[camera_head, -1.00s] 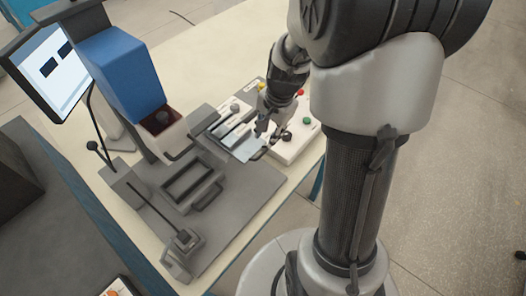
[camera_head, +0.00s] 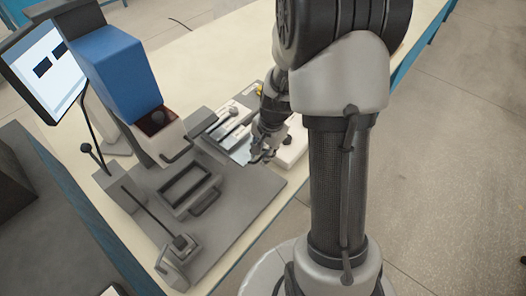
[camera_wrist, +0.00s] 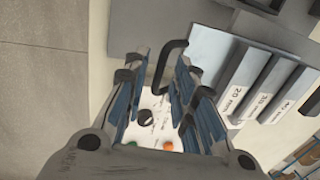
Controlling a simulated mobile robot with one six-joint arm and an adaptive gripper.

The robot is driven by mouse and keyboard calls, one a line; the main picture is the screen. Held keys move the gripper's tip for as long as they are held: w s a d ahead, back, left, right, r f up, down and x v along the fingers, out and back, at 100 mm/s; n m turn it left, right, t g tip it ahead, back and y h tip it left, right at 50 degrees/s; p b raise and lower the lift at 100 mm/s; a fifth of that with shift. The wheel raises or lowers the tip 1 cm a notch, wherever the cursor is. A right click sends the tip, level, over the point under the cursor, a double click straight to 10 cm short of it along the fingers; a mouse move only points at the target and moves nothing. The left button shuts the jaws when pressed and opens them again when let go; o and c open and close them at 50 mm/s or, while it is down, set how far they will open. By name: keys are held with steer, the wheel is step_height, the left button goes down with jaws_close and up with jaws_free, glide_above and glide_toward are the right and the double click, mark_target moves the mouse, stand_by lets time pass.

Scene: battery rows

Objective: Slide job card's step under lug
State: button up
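My gripper (camera_wrist: 160,76) is open in the wrist view. Its blue-and-black fingers stand on either side of a dark loop handle (camera_wrist: 171,62) at the edge of a grey holder (camera_wrist: 205,46). I cannot tell whether a finger touches the handle. To the right are stepped grey blocks with white labels, among them one reading 20 (camera_wrist: 232,88) and one reading 30 (camera_wrist: 262,92). In the head view my gripper (camera_head: 262,154) is at the holder's near right end and hides part of it. I cannot make out the lug or a job card surely.
A blue press head (camera_head: 117,72) stands over a grey base plate (camera_head: 225,222) with a framed fixture (camera_head: 186,184). A screen (camera_head: 46,66) is at the left. A white button box (camera_head: 293,152) sits behind my gripper.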

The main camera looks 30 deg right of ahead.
jaws_close()
stand_by(0.5)
steer(key=shift+s+d+b, duration=0.2)
steer(key=shift+s+d, duration=0.05)
steer(key=shift+s, duration=0.35)
steer(key=shift+s+d+b, duration=0.15)
steer(key=shift+s+d, duration=0.05)
steer(key=shift+s, duration=0.4)
jaws_free()
steer(key=shift+s, duration=0.15)
steer(key=shift+o, duration=0.9)
steer(key=shift+f, duration=0.1)
